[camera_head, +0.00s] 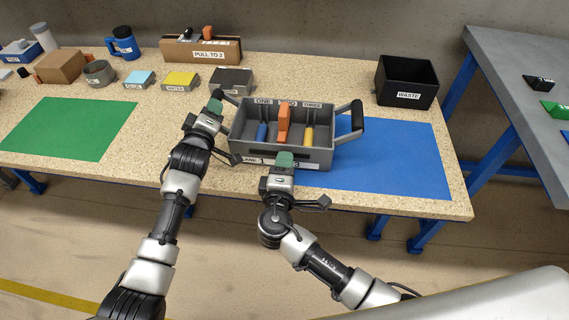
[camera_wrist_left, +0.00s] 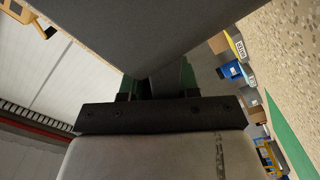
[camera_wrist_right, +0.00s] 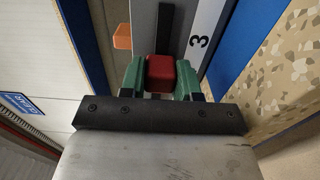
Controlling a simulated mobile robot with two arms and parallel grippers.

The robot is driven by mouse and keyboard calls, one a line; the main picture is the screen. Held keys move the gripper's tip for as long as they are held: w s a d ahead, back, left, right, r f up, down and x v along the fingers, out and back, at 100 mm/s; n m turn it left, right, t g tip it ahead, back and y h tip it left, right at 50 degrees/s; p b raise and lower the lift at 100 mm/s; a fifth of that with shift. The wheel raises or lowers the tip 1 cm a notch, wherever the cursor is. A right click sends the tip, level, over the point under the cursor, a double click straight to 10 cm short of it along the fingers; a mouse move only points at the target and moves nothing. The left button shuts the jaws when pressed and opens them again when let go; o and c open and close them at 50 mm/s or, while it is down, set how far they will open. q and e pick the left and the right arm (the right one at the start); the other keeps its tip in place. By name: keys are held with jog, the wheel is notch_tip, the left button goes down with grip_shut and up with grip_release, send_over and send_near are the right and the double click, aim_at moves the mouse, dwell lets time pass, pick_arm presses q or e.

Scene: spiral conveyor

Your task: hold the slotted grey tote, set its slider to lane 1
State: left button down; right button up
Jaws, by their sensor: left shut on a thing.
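The slotted grey tote (camera_head: 240,146) stands upright on the table, partly on the blue mat. Its front has a dark slot and marks 1 and 3; the back lanes read ONE, partly covered TWO and THREE. My left gripper (camera_head: 216,106) is shut on the tote's left handle; its wrist view (camera_wrist_left: 158,80) shows the grey handle between the green fingers. My right gripper (camera_head: 283,160) is at the tote's front. In the right wrist view, its open green fingers (camera_wrist_right: 160,70) flank the red slider knob (camera_wrist_right: 160,76), short of the 3. The gripper hides the knob in the head view.
Blue (camera_head: 262,133), orange (camera_head: 283,125) and yellow (camera_head: 309,137) pieces stand in the tote. A black WASTE bin (camera_head: 407,80) is behind right. The green mat (camera_head: 70,128) lies at left, with several boxes and cups behind it. The blue mat's right part (camera_head: 400,160) is clear.

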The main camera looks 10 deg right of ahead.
aim_at(260, 152)
pick_arm(q)
jog(key=shift+a+f, duration=0.1)
jog(key=shift+f, duration=0.15)
pick_arm(e)
grip_shut()
jog(key=a, duration=0.2)
jog(key=w+a, duration=0.1)
jog(key=a, duration=0.3)
jog(key=shift+w+a, duration=0.15)
jog(key=shift+w, duration=0.25)
jog(key=o, duration=0.6)
grip_release()
jog(key=shift+a, duration=0.1)
pick_arm(q)
jog(key=shift+f, duration=0.1)
pick_arm(e)
jog(key=v, duration=1.2)
